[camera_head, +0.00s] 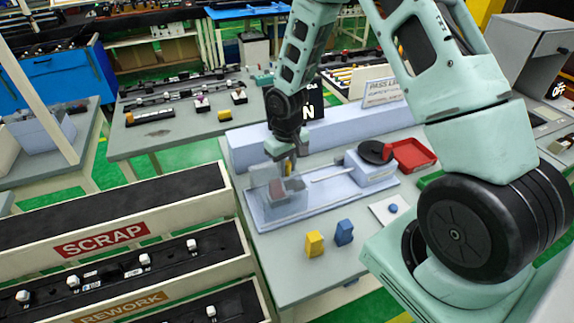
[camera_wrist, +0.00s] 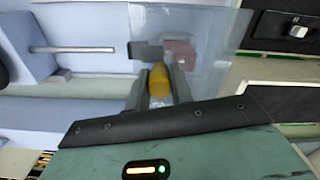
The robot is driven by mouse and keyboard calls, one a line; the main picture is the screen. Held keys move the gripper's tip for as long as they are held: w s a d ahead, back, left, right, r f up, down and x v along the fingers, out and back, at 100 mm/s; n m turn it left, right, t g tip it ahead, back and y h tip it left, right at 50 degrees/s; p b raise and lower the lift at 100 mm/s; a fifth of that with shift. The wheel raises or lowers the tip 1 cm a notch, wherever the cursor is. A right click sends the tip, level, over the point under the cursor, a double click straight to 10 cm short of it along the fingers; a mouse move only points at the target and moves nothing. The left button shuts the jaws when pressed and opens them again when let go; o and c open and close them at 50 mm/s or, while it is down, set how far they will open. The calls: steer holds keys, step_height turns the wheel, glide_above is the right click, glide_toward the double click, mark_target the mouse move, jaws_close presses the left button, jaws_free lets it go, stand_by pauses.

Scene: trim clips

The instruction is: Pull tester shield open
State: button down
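The tester (camera_head: 262,222) is a pale blue fixture on the grey bench. Its clear shield (camera_head: 262,180) shows as a see-through box at the fixture's left end; its clear panel also shows in the wrist view (camera_wrist: 215,30). My gripper (camera_head: 287,162) reaches down to the shield from above. In the wrist view my gripper's dark fingers (camera_wrist: 158,85) stand close on both sides of a yellow handle (camera_wrist: 159,78), which fills the narrow gap between them. A reddish block (camera_wrist: 180,52) shows behind the clear panel. How far the shield is open is hard to tell.
A yellow block (camera_head: 314,244) and a blue block (camera_head: 344,232) stand on the bench in front of the tester. A red tray (camera_head: 411,155) is at the right, beside a black disc (camera_head: 375,152). The scrap and rework racks (camera_head: 100,240) stand at the left.

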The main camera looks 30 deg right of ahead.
steer(key=s+d, duration=0.2)
steer(key=d, duration=1)
steer(key=shift+s+d+p, duration=0.2)
steer(key=shift+s+p, duration=0.05)
steer(key=shift+p, duration=0.15)
steer(key=c, duration=1.2)
jaws_free()
steer(key=shift+r, duration=0.1)
step_height(320, 180, up, 17)
steer(key=b, duration=0.3)
steer(key=shift+b, duration=0.35)
steer(key=shift+r, duration=0.1)
